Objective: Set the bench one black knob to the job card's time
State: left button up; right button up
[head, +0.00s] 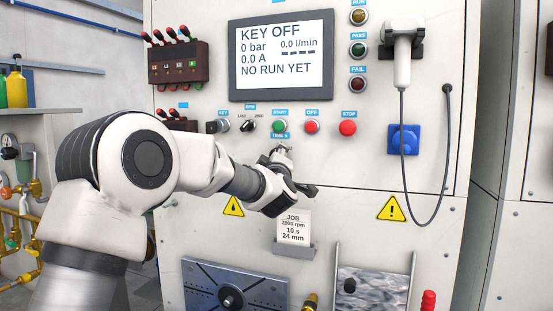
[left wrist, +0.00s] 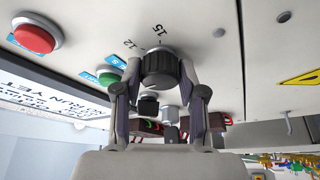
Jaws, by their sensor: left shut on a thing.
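The black knob (left wrist: 162,68) sits on the panel under the TIME s label, with dial numbers 12 and 15 showing beside it in the left wrist view. My left gripper (left wrist: 162,62) has one finger on each side of the knob and is shut on it. In the head view my left gripper (head: 281,156) reaches the panel just below the TIME s label and hides most of the knob. The job card (head: 293,228) reads 2800 rpm, 10 s, 24 mm. My right gripper is not in view.
The screen (head: 284,58) reads KEY OFF and NO RUN YET. Above the knob are the green START button (head: 280,126), the red OFF button (head: 312,127) and the red STOP button (head: 348,128). A handset (head: 403,60) with a hanging cable is at the right.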

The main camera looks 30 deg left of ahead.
pick_arm(q)
jog(key=o, duration=1.1)
jog(key=shift+o, duration=0.2)
jog(key=shift+s, duration=0.1)
jog(key=v, duration=1.2)
jog(key=shift+a, duration=0.1)
